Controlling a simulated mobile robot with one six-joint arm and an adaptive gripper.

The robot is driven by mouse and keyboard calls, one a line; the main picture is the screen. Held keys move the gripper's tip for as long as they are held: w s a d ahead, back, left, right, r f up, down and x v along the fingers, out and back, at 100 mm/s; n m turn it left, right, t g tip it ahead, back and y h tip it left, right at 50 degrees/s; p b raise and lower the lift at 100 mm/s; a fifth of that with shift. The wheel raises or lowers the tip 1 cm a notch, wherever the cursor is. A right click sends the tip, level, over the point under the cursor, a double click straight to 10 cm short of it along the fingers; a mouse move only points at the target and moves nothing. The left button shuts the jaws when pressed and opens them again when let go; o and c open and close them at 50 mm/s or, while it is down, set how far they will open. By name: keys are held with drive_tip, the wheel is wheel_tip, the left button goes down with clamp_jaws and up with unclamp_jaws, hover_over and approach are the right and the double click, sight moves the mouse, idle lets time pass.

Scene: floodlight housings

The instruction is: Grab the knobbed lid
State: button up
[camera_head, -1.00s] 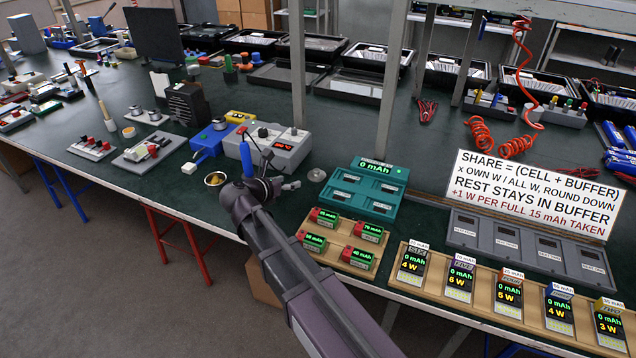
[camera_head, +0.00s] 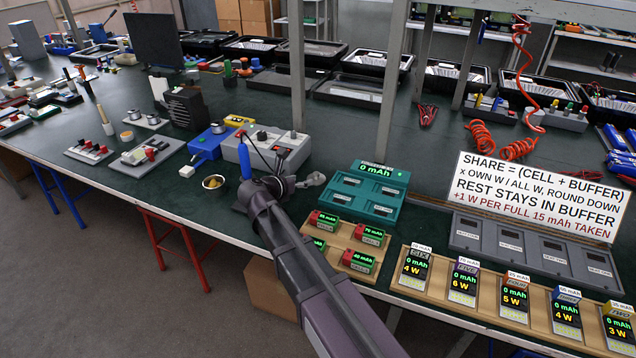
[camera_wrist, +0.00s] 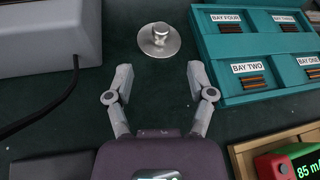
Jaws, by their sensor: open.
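The knobbed lid (camera_wrist: 159,40) is a round silver metal disc with a raised knob. It lies on the dark green bench top, just beyond my fingertips in the wrist view. My gripper (camera_wrist: 159,72) is open and empty, its two grey fingers spread to either side of the lid's line, with bare bench between them. In the head view the lid (camera_head: 317,178) shows small at the end of my gripper (camera_head: 303,183), partly mixed with the fingers. I cannot tell from there whether they touch.
A teal tray (camera_wrist: 225,48) with labelled bays stands close right of the lid. A grey instrument box (camera_wrist: 45,35) with a black cable is to the left. A wooden tray (camera_head: 337,237) with green-and-red cells is near the front edge. A small brass bowl (camera_head: 213,182) sits further left.

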sight(315, 175)
drive_tip(key=shift+x, duration=1.1)
drive_tip(key=shift+w, duration=0.1)
drive_tip(key=shift+r+b+x, duration=0.15)
drive_tip(key=shift+b+x, duration=0.35)
drive_tip(key=shift+x, duration=0.75)
drive_tip(key=shift+r+b+x, duration=0.1)
drive_tip(key=shift+b+x, duration=0.35)
drive_tip(key=shift+x, duration=0.85)
drive_tip(key=shift+d, duration=0.15)
clamp_jaws()
